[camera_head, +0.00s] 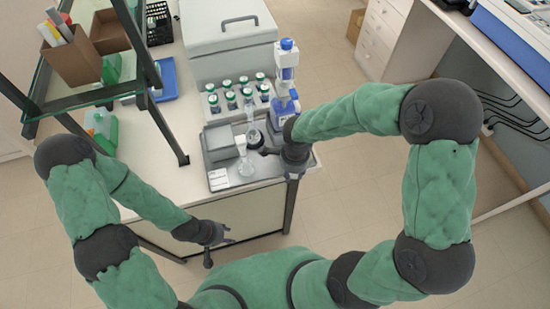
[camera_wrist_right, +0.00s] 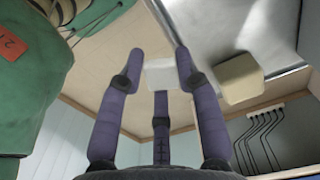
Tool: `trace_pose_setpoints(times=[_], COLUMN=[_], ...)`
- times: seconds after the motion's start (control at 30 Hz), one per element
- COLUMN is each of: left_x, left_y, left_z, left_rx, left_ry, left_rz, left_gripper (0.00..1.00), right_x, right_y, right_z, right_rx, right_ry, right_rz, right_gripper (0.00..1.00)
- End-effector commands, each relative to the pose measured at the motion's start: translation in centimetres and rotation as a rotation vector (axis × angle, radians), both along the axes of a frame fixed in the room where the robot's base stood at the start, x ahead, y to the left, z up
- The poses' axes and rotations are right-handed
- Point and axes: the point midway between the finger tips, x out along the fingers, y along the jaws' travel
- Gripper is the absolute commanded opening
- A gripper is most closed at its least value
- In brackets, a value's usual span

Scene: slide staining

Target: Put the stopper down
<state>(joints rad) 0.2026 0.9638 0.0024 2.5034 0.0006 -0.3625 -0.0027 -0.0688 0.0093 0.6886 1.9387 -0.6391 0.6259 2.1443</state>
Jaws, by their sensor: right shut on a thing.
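My right gripper (camera_wrist_right: 160,66) has its purple fingers around a small whitish block-like piece, which I take to be the stopper (camera_wrist_right: 159,74). In the head view this gripper (camera_head: 267,151) is over the grey tray (camera_head: 262,170), its fingers small and partly hidden by the wrist; the stopper cannot be made out there. A clear conical flask (camera_head: 245,167) stands on the tray just left of the gripper. Another clear glass vessel (camera_head: 252,125) stands behind it. My left gripper (camera_head: 225,237) hangs in front of the bench; its fingers are too small to read.
A shelf (camera_head: 75,95) stands left.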

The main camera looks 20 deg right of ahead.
Motion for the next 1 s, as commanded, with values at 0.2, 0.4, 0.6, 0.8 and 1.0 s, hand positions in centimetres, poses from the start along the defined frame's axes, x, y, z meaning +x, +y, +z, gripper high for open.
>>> trace_pose_setpoints(times=[0.2,0.4,0.6,0.8,1.0], left_x=[0.0,0.0,0.0,0.0,0.0], left_y=[0.0,0.0,0.0,0.0,0.0], left_z=[0.1,0.1,0.1,-0.2,-0.2], left_rx=[0.0,0.0,0.0,0.0,0.0], left_ry=[0.0,0.0,0.0,0.0,0.0], left_rz=[0.0,0.0,0.0,0.0,0.0], left_gripper=[0.4,0.4,0.4,0.4,0.4], right_x=[3.6,4.4,6.4,6.7,6.7], right_y=[0.6,1.7,3.8,4.1,4.1], right_z=[0.4,0.4,0.4,-0.9,-0.9], right_rx=[0.0,-0.001,0.0,0.0,0.0], right_ry=[0.001,0.001,0.0,0.002,0.001], right_rz=[0.003,0.003,0.003,0.001,0.001], right_gripper=[0.2,0.2,0.2,0.2,0.2])
